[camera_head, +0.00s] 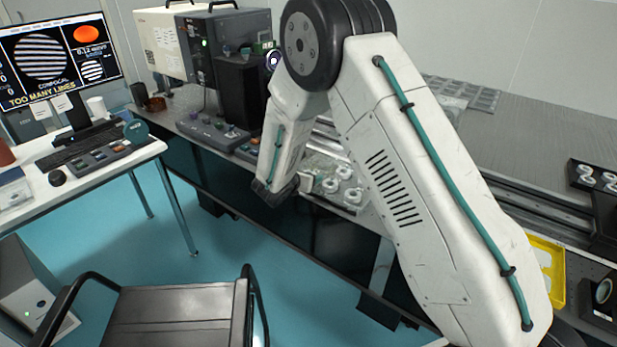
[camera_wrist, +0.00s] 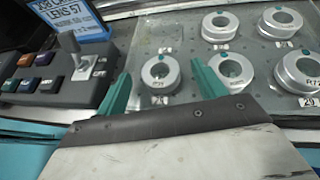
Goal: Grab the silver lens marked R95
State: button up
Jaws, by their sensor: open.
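In the wrist view, my gripper (camera_wrist: 161,68) is open, with one teal finger on each side of a silver ring-shaped lens (camera_wrist: 160,73). The lens has a teal dot on its rim and a small dark marking on its near side, too blurred to read surely as R95. I cannot tell whether the fingers touch it. More silver lenses stand beyond and to the right, among them a near right lens (camera_wrist: 299,72) and a middle lens (camera_wrist: 235,70). In the head view, the lenses (camera_head: 331,185) sit by my arm's end, whose fingers are hidden.
A control box (camera_wrist: 55,75) with coloured buttons and a lever is left of the gripper, with a blue sign (camera_wrist: 72,20) behind it. In the head view, a yellow tray (camera_head: 557,270) is at right and a chair (camera_head: 170,315) stands in front.

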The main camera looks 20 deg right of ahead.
jog(key=shift+x, duration=0.9)
jog(key=shift+f, duration=0.1)
jog(key=c, duration=1.3)
jog(key=shift+s, duration=0.1)
